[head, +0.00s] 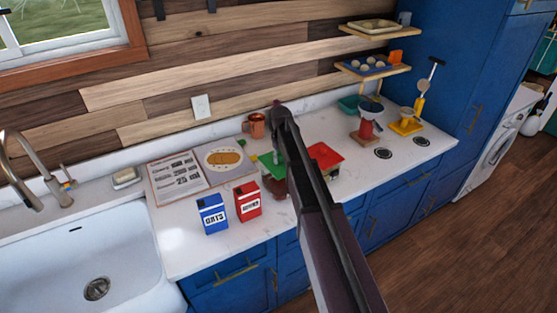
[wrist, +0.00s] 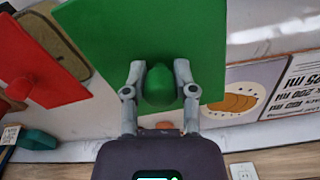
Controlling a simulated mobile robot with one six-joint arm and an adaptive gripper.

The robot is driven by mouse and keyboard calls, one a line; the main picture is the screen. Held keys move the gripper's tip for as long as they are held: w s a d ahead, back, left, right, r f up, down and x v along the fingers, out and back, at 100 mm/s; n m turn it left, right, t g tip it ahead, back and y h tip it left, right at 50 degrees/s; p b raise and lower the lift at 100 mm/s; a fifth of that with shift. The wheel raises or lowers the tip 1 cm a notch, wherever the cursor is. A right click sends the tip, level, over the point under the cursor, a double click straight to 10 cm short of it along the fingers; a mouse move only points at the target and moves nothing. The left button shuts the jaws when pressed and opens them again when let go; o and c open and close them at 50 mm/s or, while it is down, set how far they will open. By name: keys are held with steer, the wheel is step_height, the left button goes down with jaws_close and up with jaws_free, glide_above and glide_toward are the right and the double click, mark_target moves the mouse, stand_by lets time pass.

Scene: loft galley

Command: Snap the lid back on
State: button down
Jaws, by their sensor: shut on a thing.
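A square green lid (wrist: 215,50) with a rounded green knob (wrist: 160,85) fills the top middle of the wrist view. My gripper (wrist: 160,72) is shut on this knob, one finger on each side. In the head view a strip of the green lid (head: 266,160) shows left of my arm, which hides the rest and my fingertips. A brown-looking container (head: 274,186) shows partly just below it; I cannot tell whether the lid touches it. A red lid (head: 326,154) sits to the right and also shows in the wrist view (wrist: 35,65).
A blue oats box (head: 212,214) and a red box (head: 248,202) stand near the counter's front.

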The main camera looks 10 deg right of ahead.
mark_target(280, 165)
steer(key=shift+f+b, duration=1.5)
steer(key=shift+f, duration=0.3)
steer(key=shift+w, duration=0.15)
steer(key=shift+f, duration=0.15)
stand_by(1.3)
steer(key=shift+c, duration=1.7)
jaws_free()
steer(key=shift+o, duration=0.2)
